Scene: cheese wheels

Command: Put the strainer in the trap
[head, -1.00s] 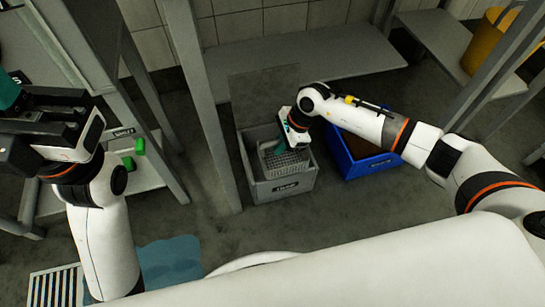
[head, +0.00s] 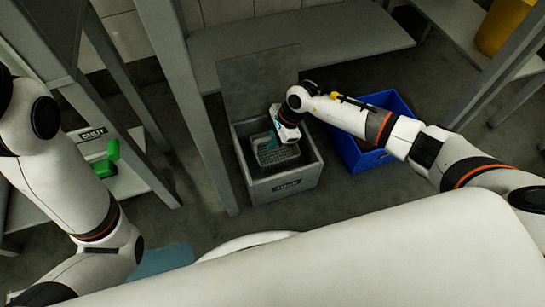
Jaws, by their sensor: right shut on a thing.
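The trap (head: 262,193) is a grey open-topped box on the floor, with a label on its front and a grey lid (head: 258,82) standing up behind it. The strainer (head: 282,156) is a grey perforated basket, seen inside the trap's opening. My right gripper (head: 279,138) reaches over the trap from the right and is shut on the strainer, at a teal part on its upper side. The fingertips are partly hidden by the gripper body. I cannot tell whether the strainer touches the trap's bottom. My left arm shows at the left, but its gripper is out of view.
A blue bin (head: 362,157) stands just right of the trap, under my right forearm. Grey table legs (head: 190,110) rise left of the trap. A shelf with green items (head: 107,162) is at the left. A blue puddle (head: 163,260) lies on the floor. A yellow container (head: 497,28) is at upper right.

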